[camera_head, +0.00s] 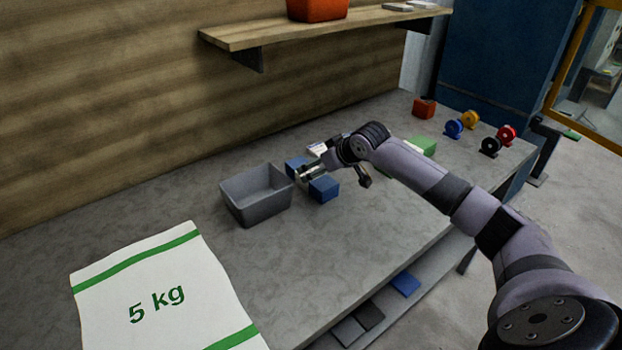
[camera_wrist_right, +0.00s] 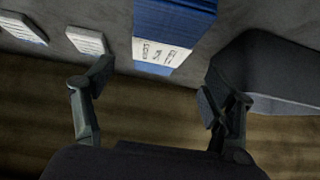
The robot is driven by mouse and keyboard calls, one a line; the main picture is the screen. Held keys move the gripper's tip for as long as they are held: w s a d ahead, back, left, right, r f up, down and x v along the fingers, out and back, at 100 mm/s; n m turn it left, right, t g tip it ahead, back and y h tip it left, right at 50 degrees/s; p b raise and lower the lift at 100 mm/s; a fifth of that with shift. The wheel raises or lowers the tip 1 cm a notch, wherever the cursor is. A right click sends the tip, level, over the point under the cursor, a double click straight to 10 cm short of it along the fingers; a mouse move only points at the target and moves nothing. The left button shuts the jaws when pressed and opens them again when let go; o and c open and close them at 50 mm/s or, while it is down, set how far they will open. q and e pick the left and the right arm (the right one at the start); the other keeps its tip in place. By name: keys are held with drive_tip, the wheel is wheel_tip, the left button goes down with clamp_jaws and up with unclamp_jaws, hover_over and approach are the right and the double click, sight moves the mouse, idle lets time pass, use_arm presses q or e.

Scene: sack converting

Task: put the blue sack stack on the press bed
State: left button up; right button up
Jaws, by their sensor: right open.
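A blue sack stack (camera_wrist_right: 172,28) with a white printed label shows at the top of the right wrist view, ahead of the gap between the fingers. In the head view, blue blocks lie on the grey table on both sides of my right gripper (camera_head: 304,174): one behind it (camera_head: 293,163) and one in front (camera_head: 325,189). The hand hides part of them, so I cannot tell whether they are one stack. My right gripper, also in the wrist view (camera_wrist_right: 154,84), is open, with nothing between its fingers. My left gripper is out of view. I cannot make out the press bed.
A grey bin (camera_head: 262,206) stands left of the gripper, close to one finger in the wrist view (camera_wrist_right: 268,75). A white 5 kg sack (camera_head: 155,295) is at the front left. Coloured spools (camera_head: 470,119) and a red block (camera_head: 424,107) stand farther right. A shelf (camera_head: 300,30) overhangs the back.

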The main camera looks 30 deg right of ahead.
drive_tip(key=x, duration=0.5)
drive_tip(key=shift+d+f, duration=0.15)
drive_tip(key=shift+f, duration=0.1)
drive_tip(key=shift+s, duration=0.1)
drive_tip(key=shift+c, duration=0.6)
drive_tip(key=c, duration=1.3)
drive_tip(key=shift+r, duration=0.1)
drive_tip(key=shift+c, duration=1)
drive_tip(key=shift+r, duration=0.1)
